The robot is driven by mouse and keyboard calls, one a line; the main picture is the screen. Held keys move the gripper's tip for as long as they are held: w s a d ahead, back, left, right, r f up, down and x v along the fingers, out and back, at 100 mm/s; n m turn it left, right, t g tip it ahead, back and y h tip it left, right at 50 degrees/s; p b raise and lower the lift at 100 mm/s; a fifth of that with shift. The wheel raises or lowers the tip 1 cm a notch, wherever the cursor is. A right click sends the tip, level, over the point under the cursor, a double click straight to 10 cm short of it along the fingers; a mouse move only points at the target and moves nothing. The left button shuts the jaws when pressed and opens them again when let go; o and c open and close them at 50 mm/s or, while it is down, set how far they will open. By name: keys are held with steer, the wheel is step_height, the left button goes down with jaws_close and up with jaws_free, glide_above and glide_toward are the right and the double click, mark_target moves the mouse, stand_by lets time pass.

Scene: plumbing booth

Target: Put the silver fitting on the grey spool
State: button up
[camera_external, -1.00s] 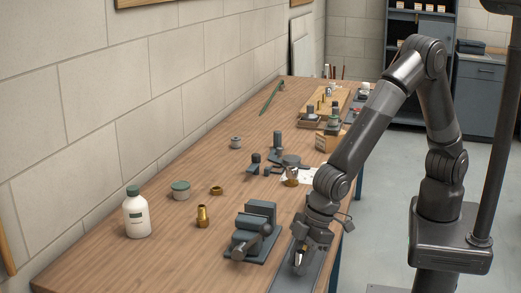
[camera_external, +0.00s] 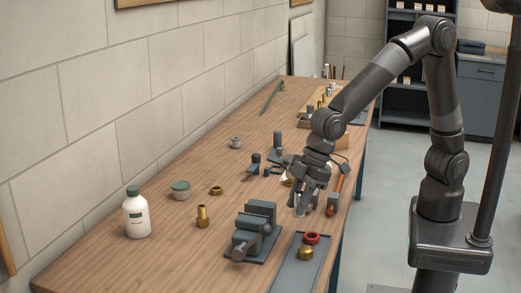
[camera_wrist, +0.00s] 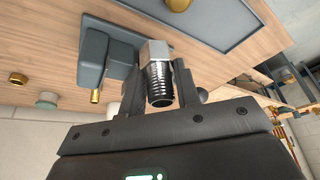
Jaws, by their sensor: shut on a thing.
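The silver fitting (camera_wrist: 158,75) has a hex collar and a threaded end and sits between the fingers of my gripper (camera_wrist: 152,85) in the wrist view. My gripper is shut on it. In the external view my gripper (camera_external: 303,207) is above the bench, to the right of the grey vise; the fitting is hard to make out there. A small round grey piece with a dark opening, which looks like the grey spool (camera_external: 236,142), stands on the bench near the wall. It is well apart from my gripper, further back and to the left.
A grey tray (camera_external: 290,279) holds a red ring (camera_external: 311,238) and a brass fitting (camera_external: 306,253). Dark parts (camera_external: 277,158) stand right of the spool.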

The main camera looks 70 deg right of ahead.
steer(key=shift+w+d+r, duration=0.1)
steer(key=shift+d+r, duration=0.2)
steer(key=shift+d, duration=0.1)
steer(key=shift+m+t, duration=0.3)
steer(key=shift+m, duration=0.6)
steer(key=w+d, duration=0.1)
steer(key=w, duration=0.2)
steer(key=w+d, duration=0.1)
steer(key=w, duration=0.1)
steer(key=w+d+r, duration=0.1)
steer(key=w+d, duration=0.1)
steer(key=w, duration=0.1)
steer(key=shift+w+d, duration=0.1)
steer(key=shift+w, duration=0.2)
steer(key=w+d+r+m+h, duration=0.2)
steer(key=w+d+m, duration=0.3)
steer(key=w+d, duration=1.7)
steer(key=w+d+r+m+h, duration=0.2)
steer(key=d+m, duration=0.5)
steer(key=d, duration=3.7)
glide_above(235, 138)
steer(key=shift+h, duration=0.4)
step_height(235, 138, down, 8)
steer(key=shift+d, duration=0.1)
steer(key=shift+f+t, duration=0.3)
steer(key=shift+f, duration=1.65)
steer(key=shift+f, duration=0.1)
